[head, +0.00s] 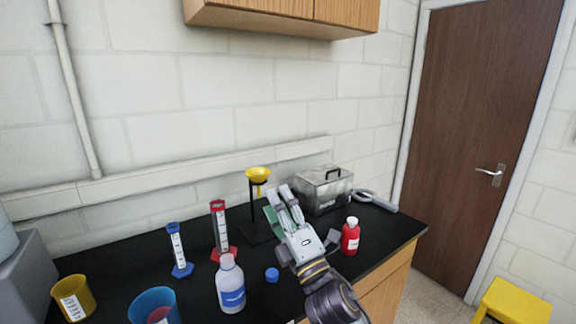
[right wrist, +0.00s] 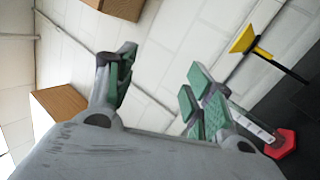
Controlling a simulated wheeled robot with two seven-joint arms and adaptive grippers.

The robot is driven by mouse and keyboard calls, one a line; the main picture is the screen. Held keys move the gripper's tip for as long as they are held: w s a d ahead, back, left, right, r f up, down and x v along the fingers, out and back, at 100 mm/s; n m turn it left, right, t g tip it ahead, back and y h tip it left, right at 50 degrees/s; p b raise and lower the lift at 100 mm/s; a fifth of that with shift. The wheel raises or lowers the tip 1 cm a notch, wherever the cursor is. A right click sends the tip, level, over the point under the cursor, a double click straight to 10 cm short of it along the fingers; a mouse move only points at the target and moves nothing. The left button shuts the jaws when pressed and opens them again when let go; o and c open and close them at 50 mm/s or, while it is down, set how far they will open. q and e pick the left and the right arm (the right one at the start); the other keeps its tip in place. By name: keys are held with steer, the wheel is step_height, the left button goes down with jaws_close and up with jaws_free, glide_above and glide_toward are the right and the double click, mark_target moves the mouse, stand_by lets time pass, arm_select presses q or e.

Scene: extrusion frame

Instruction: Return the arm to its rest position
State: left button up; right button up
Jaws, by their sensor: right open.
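My right gripper (head: 283,205) reaches up from the lower right over the black bench in the head view. Its fingers are spread and hold nothing. In the right wrist view the gripper (right wrist: 160,85) has its green-padded fingers well apart, with only wall and cabinet behind the gap. My left gripper is not in view.
The black bench (head: 200,284) holds a white bottle (head: 231,284), blue cap (head: 272,275), red bottle (head: 350,236), metal box (head: 323,190), yellow funnel (head: 257,175), red-based cylinder (head: 221,232), blue-based cylinder (head: 178,250), yellow beaker (head: 73,298) and blue beaker (head: 153,305). A cabinet (head: 285,15) hangs above.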

steer(key=w+d+f+m+g+h, duration=0.2)
steer(key=d+f+m+g+h, duration=0.1)
steer(key=d+f+m+h, duration=1.05)
steer(key=s+d+f+m+g+y, duration=0.1)
steer(key=s+d+f+m+g, duration=0.2)
steer(key=f, duration=0.5)
steer(key=s+d+f+m+g+y, duration=0.1)
steer(key=s+d+f+m+g, duration=0.2)
steer(key=f, duration=0.5)
steer(key=s+d+f+m+g, duration=0.2)
steer(key=s+f+g, duration=0.3)
steer(key=s, duration=0.5)
steer(key=s+d+f+m+g, duration=0.2)
steer(key=s+d+f+g, duration=0.1)
steer(key=s+f, duration=0.5)
steer(key=s+f+g, duration=0.1)
steer(key=s+f, duration=0.1)
steer(key=f, duration=1.4)
steer(key=s+f, duration=0.2)
steer(key=f, duration=1.4)
steer(key=s+d+f, duration=0.2)
steer(key=s+f, duration=0.8)
steer(key=s+d+f+g, duration=0.1)
steer(key=s+d+f, duration=0.2)
steer(key=s+f, duration=0.6)
steer(key=shift+s+d+f+h, duration=0.35)
steer(key=shift+s+h, duration=0.1)
steer(key=shift+s, duration=0.75)
